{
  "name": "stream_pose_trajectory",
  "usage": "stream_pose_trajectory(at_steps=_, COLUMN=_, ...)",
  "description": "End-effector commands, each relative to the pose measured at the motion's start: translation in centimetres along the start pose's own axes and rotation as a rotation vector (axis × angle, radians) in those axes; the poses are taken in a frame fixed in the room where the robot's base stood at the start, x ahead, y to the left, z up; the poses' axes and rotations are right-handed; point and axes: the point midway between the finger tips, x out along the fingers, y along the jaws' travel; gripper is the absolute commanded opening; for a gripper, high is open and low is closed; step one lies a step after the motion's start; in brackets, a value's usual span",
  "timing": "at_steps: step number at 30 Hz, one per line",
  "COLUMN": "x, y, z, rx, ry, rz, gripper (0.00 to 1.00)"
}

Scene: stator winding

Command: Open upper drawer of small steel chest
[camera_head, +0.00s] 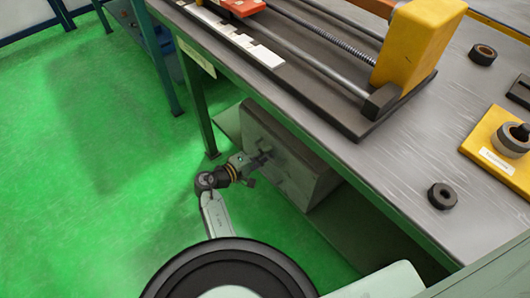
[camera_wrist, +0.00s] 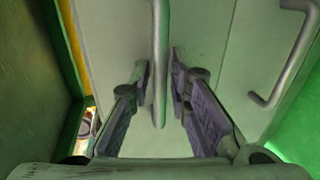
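The small steel chest (camera_head: 285,150) stands under the workbench, its front facing my arm. In the wrist view its front is turned sideways, with the green floor at the right. The upper drawer's bar handle (camera_wrist: 160,60) runs between the two fingers of my gripper (camera_wrist: 161,75). A narrow gap seems to show on each side of the bar, so my gripper looks open around it, not clamped. A second bar handle (camera_wrist: 290,62) is farther right, on the lower drawer. In the head view my gripper (camera_head: 262,158) is at the chest front; its fingertips are small there.
The workbench (camera_head: 440,110) overhangs the chest, with a green leg (camera_head: 195,105) to the left. A winding machine with a yellow block (camera_head: 415,45) and a yellow plate (camera_head: 480,155) are on top. Green floor (camera_head: 90,160) is clear to the left.

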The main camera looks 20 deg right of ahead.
Motion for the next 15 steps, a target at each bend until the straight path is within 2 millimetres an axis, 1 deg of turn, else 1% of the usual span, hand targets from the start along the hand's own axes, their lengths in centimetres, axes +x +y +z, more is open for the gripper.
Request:
stream_pose_trajectory(at_steps=8, x=0.19, y=-0.01, z=0.0, rx=0.0, ry=0.0, rz=0.0, gripper=0.18)
stream_pose_trajectory(at_steps=15, x=0.17, y=0.0, z=0.0, rx=0.001, ry=0.0, rz=0.0, gripper=0.02)
